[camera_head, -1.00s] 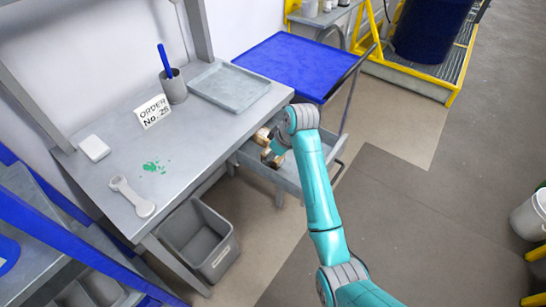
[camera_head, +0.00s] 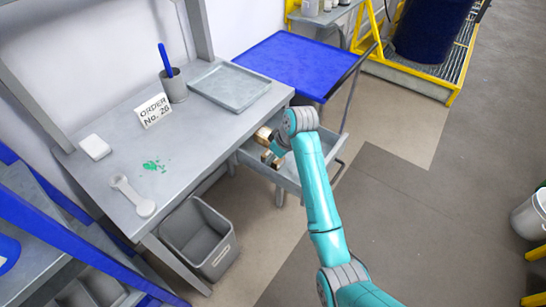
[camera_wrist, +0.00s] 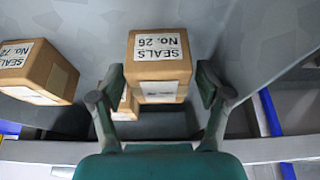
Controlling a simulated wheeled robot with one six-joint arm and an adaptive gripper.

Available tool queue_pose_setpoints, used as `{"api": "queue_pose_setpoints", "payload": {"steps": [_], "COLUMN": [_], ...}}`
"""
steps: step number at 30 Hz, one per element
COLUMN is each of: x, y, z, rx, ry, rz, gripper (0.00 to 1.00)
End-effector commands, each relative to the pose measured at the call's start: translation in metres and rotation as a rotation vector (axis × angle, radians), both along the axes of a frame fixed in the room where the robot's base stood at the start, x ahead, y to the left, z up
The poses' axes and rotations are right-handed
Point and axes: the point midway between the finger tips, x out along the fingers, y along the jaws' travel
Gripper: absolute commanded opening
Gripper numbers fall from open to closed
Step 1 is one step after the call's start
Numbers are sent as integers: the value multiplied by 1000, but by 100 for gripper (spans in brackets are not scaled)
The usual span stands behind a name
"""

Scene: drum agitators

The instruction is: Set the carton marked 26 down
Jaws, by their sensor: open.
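The carton marked 26 (camera_wrist: 158,62) is a brown box with a white label reading "SEALS No. 26", upside down in the wrist view. It lies between the two fingers of my gripper (camera_wrist: 158,86), with a gap visible on each side. My gripper is open. What the carton rests on is not clear. Another brown carton (camera_wrist: 125,106) shows partly below it, by the left finger. In the head view, my arm covers most of the gripper, and brown cartons (camera_head: 272,159) show in a grey open tray or drawer (camera_head: 253,164) beneath the bench's right end.
Another SEALS carton (camera_wrist: 38,72), its number seeming to be 72, stands at the left in the wrist view. A blue-topped cart (camera_head: 300,62) stands behind.

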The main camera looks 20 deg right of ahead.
Motion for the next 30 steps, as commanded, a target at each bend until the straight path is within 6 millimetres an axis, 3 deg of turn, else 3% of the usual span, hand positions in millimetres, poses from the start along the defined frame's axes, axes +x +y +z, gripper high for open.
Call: {"api": "queue_pose_setpoints", "payload": {"steps": [15,30], "x": [-20,-23], "y": [-16,-17], "z": [64,70], "rx": [0,0], "ry": [-2,-1], "rz": [0,0], "gripper": [76,76]}}
